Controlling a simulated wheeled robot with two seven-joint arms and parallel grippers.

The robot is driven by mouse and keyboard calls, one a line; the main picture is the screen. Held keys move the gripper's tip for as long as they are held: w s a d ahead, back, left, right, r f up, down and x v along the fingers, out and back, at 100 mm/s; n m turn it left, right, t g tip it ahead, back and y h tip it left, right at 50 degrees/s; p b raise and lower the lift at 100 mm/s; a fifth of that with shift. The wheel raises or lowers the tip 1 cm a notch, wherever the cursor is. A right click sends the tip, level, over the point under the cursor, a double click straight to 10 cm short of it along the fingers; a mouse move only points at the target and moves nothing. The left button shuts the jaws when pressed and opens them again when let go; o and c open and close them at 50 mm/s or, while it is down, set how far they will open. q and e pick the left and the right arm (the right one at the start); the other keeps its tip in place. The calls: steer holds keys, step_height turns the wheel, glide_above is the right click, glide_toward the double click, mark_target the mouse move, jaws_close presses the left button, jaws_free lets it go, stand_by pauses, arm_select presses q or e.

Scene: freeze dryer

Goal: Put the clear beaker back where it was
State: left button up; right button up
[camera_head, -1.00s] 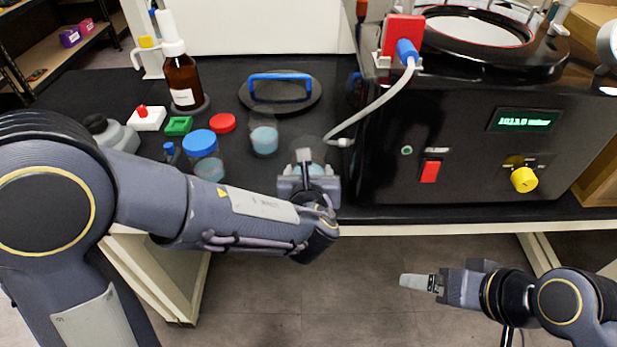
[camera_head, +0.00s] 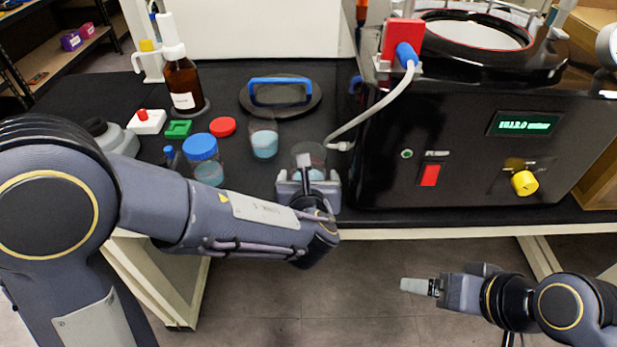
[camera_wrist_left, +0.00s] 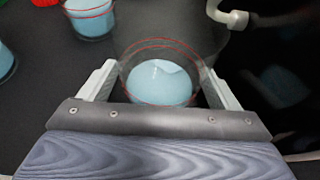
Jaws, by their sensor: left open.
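A clear beaker (camera_head: 309,153) with pale blue contents stands upright near the front edge of the black bench, partly hidden by my left gripper (camera_head: 307,183). In the left wrist view the same beaker (camera_wrist_left: 160,80) sits between the two open fingers of my left gripper (camera_wrist_left: 160,92), with gaps at its sides. A second clear beaker (camera_head: 264,139) with blue contents stands behind and to the left; it also shows in the left wrist view (camera_wrist_left: 90,18). My right gripper (camera_head: 420,286) is low at the right, away from the bench; its finger gap cannot be made out.
A blue-capped jar (camera_head: 200,150), red cap (camera_head: 222,127), green piece (camera_head: 178,129) and brown bottle (camera_head: 183,85) stand left. A round lid with a blue handle (camera_head: 281,80) lies behind. The freeze dryer (camera_head: 465,150) and its hose (camera_head: 385,105) bound the right side.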

arm_select(q)
steer(key=p+v, duration=0.2)
steer(key=v, duration=1)
steer(key=s+a+f+n+g+y, duration=0.2)
steer(key=a+n+g, duration=0.2)
steer(key=a+n, duration=0.55)
steer(key=s+a+f+n+g+y, duration=0.1)
steer(key=s+a+f+n+g, duration=0.2)
steer(key=a+n, duration=0.7)
steer(key=s+a+r+n+g+h, duration=0.1)
steer(key=s+n+h, duration=0.5)
steer(key=n, duration=1.2)
steer(key=shift+s+r+h, duration=0.4)
steer(key=shift+s+r, duration=0.25)
steer(key=shift+s, duration=0.25)
step_height(320, 180, up, 15)
steer(key=p, duration=1.4)
